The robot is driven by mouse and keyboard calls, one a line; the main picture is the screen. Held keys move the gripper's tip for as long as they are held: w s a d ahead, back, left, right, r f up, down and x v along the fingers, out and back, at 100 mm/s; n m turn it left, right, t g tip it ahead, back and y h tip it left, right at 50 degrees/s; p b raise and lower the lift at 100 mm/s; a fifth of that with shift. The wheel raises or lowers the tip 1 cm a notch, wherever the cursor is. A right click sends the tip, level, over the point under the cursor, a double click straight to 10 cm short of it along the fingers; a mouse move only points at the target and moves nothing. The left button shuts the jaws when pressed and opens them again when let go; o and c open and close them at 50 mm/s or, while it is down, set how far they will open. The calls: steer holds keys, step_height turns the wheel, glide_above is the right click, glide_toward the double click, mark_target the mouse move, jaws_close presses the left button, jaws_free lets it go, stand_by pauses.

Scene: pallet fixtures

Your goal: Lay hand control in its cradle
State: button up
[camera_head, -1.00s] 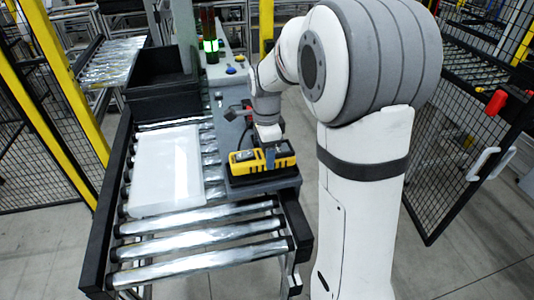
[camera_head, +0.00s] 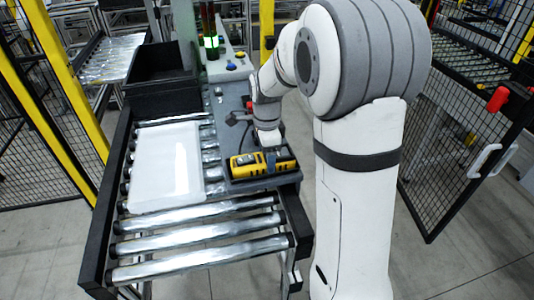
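The hand control (camera_head: 245,166) is a yellow and black device. It lies low and level in a dark cradle (camera_head: 236,183) on the grey side plate of the conveyor. My gripper (camera_head: 270,163) points down over the right half of the hand control. One finger shows against the near side of the device, and the gripper looks shut on it. The far finger is hidden. The cradle floor is hidden under the hand control, so how fully it is seated is hard to tell.
A white tray (camera_head: 166,168) lies on the rollers just left of the cradle. A black bin (camera_head: 160,80) stands behind it. A lit green stack light (camera_head: 211,42) and buttons stand at the back of the plate. The front rollers (camera_head: 200,250) are clear.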

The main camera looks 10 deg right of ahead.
steer(key=o, duration=0.3)
step_height(320, 180, up, 12)
steer(key=s+f+n+t, duration=0.1)
steer(key=s+n, duration=0.8)
steer(key=s, duration=0.1)
steer(key=s+f+n+t, duration=0.2)
steer(key=s+n, duration=0.7)
steer(key=s, duration=0.2)
steer(key=shift+s+f, duration=0.25)
steer(key=shift+s, duration=0.05)
